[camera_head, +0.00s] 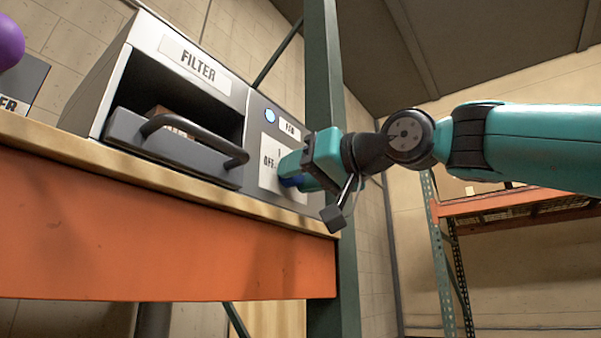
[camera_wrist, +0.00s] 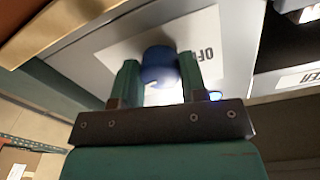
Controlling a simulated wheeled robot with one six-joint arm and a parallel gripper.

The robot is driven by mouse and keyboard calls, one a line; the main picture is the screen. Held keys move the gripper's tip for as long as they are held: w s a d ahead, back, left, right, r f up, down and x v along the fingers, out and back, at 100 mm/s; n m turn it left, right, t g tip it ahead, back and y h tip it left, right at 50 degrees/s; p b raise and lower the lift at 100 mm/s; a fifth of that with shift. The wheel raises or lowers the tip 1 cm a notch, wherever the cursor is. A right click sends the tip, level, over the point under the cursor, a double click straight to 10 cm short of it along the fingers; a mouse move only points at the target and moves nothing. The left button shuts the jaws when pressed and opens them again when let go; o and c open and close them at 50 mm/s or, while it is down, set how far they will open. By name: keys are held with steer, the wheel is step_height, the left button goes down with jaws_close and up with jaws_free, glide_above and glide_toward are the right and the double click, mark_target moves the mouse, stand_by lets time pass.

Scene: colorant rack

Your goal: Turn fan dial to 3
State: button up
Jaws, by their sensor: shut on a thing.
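The fan dial is a blue knob (camera_wrist: 160,66) on a white label plate, seen in the wrist view between my two green fingers. My gripper (camera_wrist: 160,82) is shut on it, one finger on each side. In the head view my teal gripper (camera_head: 300,172) reaches from the right to the panel marked FAN (camera_head: 290,128) and hides most of the dial (camera_head: 291,182). "OFF" shows on the label beside the dial in both views. The dial's pointer is hidden, so I cannot tell its setting.
A grey FILTER box (camera_head: 196,62) with an open drawer and dark handle (camera_head: 195,140) stands left of the fan panel. A lit blue indicator (camera_head: 270,116) is above the dial. A green rack post (camera_head: 327,80) stands close behind my gripper. An orange shelf beam (camera_head: 160,245) runs below.

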steer(key=shift+f, duration=0.15)
steer(key=o, duration=0.9)
steer(key=shift+b+v, duration=2.15)
steer(key=shift+v, duration=6.6)
